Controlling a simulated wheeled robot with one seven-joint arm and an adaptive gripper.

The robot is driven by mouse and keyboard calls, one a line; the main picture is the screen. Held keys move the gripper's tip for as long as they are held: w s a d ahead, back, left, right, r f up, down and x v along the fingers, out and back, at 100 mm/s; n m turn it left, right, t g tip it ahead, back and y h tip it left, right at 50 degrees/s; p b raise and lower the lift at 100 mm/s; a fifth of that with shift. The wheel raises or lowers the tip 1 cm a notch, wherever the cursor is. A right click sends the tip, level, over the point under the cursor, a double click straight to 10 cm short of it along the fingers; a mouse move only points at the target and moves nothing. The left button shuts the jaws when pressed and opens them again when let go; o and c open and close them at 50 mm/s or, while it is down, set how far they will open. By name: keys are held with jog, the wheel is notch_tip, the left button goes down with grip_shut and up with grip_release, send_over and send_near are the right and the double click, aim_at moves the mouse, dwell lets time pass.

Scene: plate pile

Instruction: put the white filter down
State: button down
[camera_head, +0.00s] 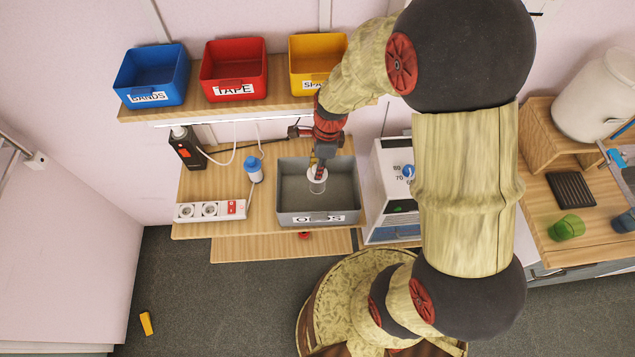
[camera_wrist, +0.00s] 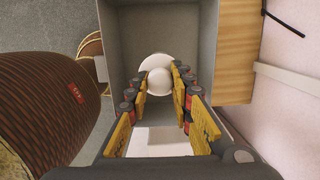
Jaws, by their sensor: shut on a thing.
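The white filter (camera_head: 317,176) is a small round piece with a pale lower part, and it is over the inside of the grey bin (camera_head: 346,206) in the head view. In the wrist view the filter (camera_wrist: 156,63) shows as a white disc with a raised round middle between the fingertips. My gripper (camera_head: 321,165) points down above the bin and is shut on the filter. In the wrist view my gripper (camera_wrist: 158,83) has a finger on each side of it. I cannot tell whether the filter touches the bin floor.
The bin stands on a wooden table (camera_head: 225,228). A power strip (camera_head: 210,210), a blue-and-white bottle (camera_head: 255,170) and a black device (camera_head: 187,148) are left of it. A white machine (camera_head: 393,165) stands close on its right. Blue (camera_head: 152,75), red (camera_head: 234,70) and yellow bins line the shelf above.

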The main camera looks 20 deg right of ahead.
aim_at(316, 187)
notch_tip(316, 187, down, 8)
jog(key=shift+f+b, duration=0.1)
jog(key=shift+b, duration=0.5)
jog(key=shift+f, duration=0.1)
jog(key=c, duration=1.6)
grip_release()
